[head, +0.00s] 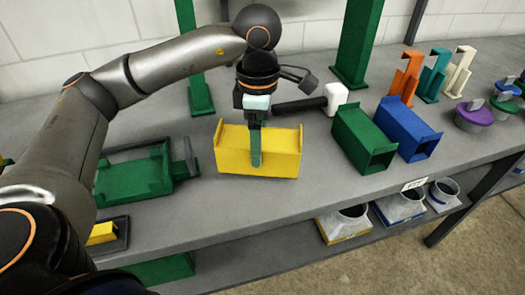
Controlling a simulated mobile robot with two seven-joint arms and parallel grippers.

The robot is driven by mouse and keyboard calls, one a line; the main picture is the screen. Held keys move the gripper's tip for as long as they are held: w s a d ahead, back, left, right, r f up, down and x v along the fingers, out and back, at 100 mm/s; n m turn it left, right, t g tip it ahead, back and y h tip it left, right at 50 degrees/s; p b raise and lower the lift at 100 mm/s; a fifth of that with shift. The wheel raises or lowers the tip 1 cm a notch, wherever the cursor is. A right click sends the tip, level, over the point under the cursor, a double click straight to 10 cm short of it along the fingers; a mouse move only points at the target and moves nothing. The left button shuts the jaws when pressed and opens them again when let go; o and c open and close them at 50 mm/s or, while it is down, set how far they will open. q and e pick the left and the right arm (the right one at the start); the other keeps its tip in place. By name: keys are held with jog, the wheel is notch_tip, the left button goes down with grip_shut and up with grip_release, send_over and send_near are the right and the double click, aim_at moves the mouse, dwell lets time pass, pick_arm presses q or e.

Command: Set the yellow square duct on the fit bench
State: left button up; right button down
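The yellow square duct (284,150) lies on its side on the grey bench (330,200), near the middle of the picture. My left gripper (256,150) points down over it, with one green finger in front of the duct's near face. The other finger is hidden, so its grip on the duct is unclear. The duct seems to rest on the bench top. My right gripper is not in view.
A green duct (362,138) and a blue duct (408,128) lie right of the yellow one. A white-headed mallet (336,97) lies behind. A green tray-like piece (132,181) lies left. Bare bench shows in front of the yellow duct.

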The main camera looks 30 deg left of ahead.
pick_arm(q)
jog(key=shift+w+f, duration=0.45)
jog(key=shift+f, duration=0.05)
jog(key=f, duration=0.3)
jog(key=shift+w+f, duration=0.1)
jog(key=shift+w, duration=0.1)
jog(key=shift+f, duration=0.1)
jog(key=shift+f, duration=0.1)
jog(key=shift+f, duration=0.15)
jog(key=o, duration=1.3)
